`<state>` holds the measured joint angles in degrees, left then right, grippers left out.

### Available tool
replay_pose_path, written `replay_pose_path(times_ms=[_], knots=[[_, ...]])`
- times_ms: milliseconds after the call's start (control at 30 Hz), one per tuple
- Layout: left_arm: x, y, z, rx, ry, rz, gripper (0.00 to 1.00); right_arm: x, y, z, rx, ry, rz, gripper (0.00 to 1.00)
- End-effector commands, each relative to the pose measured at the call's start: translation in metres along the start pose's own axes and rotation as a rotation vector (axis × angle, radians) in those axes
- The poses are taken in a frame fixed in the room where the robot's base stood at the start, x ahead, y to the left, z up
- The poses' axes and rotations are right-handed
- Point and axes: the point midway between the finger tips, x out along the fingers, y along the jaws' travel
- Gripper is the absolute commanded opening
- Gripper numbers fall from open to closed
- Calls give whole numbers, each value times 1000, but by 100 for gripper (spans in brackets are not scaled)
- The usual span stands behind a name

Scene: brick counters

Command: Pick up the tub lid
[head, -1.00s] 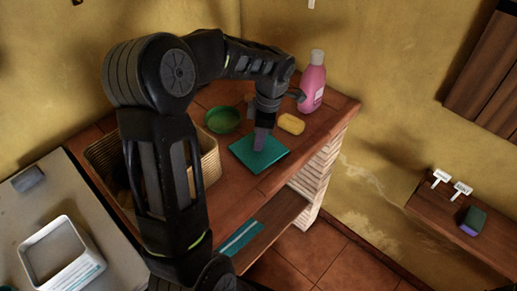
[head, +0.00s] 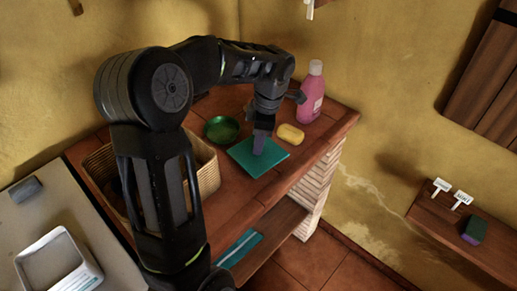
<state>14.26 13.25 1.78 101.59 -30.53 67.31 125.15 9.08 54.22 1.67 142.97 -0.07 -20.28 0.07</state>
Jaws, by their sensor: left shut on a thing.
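The tub lid (head: 243,160) is a flat teal square at the brick counter's top, near its front edge. My left gripper (head: 259,146) reaches down onto it from above and is shut on it, with the fingertips near the lid's middle. I cannot tell whether the lid rests on the counter or is slightly raised. The white open tub (head: 88,279) stands on the pale counter at lower left. My right gripper is not in view.
A green bowl (head: 221,129), a yellow soap or sponge (head: 290,135) and a pink bottle (head: 312,92) stand close around the lid. A wicker basket (head: 207,176) is to the left, partly behind my arm. A wall shelf (head: 440,233) holds a sponge (head: 474,230).

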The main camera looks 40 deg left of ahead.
Motion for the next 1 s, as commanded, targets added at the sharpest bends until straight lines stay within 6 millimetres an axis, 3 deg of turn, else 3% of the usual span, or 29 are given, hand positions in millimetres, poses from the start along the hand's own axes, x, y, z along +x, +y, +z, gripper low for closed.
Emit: replay_pose_path(times_ms=[200, 400, 1000], knots=[[-43, 1, -6, -1, -2, 5, 0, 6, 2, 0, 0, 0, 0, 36], [-68, 0, -10, 0, -1, 2, 0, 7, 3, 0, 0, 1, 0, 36], [-72, 0, -11, 0, 0, 0, 0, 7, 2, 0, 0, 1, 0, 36]])
